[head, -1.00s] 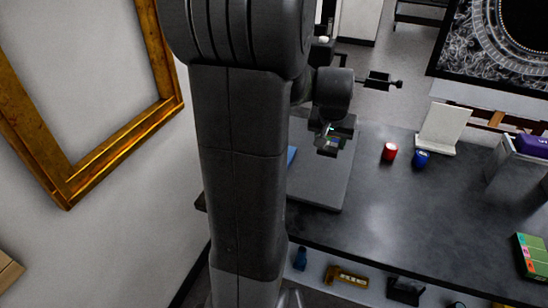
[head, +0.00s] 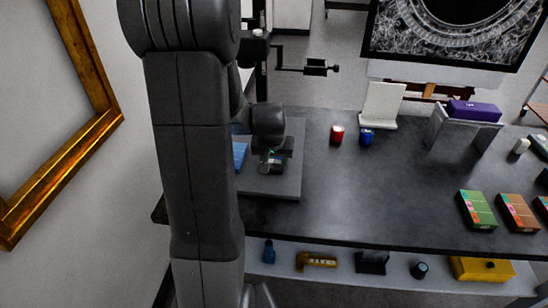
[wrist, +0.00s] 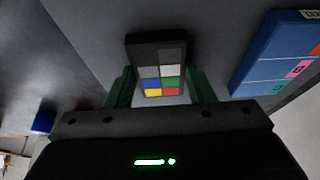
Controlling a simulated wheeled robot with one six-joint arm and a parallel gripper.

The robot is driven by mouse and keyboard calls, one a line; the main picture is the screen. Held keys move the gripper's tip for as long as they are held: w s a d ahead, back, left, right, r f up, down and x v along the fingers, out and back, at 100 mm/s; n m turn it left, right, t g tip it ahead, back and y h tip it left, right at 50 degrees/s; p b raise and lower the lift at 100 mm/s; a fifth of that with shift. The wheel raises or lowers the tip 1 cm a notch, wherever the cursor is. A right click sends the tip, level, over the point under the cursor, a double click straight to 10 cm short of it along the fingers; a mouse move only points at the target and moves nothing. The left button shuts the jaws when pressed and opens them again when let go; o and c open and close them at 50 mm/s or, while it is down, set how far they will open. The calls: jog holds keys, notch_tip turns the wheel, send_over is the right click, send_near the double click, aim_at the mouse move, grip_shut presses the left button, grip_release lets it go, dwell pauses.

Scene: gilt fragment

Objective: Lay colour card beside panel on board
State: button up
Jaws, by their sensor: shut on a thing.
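The colour card (wrist: 158,62) is a small dark card with grey, white, blue, green, yellow and red patches. In the wrist view it sits between the two green fingers of my gripper (wrist: 161,88), which is shut on it. In the head view my gripper (head: 272,164) is low over the grey board (head: 285,187); whether the card touches the board is unclear. The blue panel (head: 240,155) lies on the board to the gripper's left, partly hidden by my arm. In the wrist view the panel (wrist: 272,50) is at the right, apart from the card.
A red can (head: 337,134) and a blue one (head: 366,137) stand right of the board on the dark table (head: 400,190). A white stand (head: 381,106) is behind them. Boxes, including a green one (head: 477,210), lie at the right. The table's middle is clear.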

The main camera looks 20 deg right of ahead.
jog(key=shift+f+b, duration=0.25)
jog(key=shift+b, duration=0.05)
jog(key=o, duration=1.1)
jog(key=shift+r, duration=0.1)
jog(key=shift+c, duration=0.2)
jog(key=shift+s+r+p, duration=0.1)
jog(key=shift+r+p, duration=0.2)
jog(key=shift+r, duration=0.2)
jog(key=v, duration=1.1)
jog(key=shift+r, duration=0.2)
jog(key=shift+a, duration=0.1)
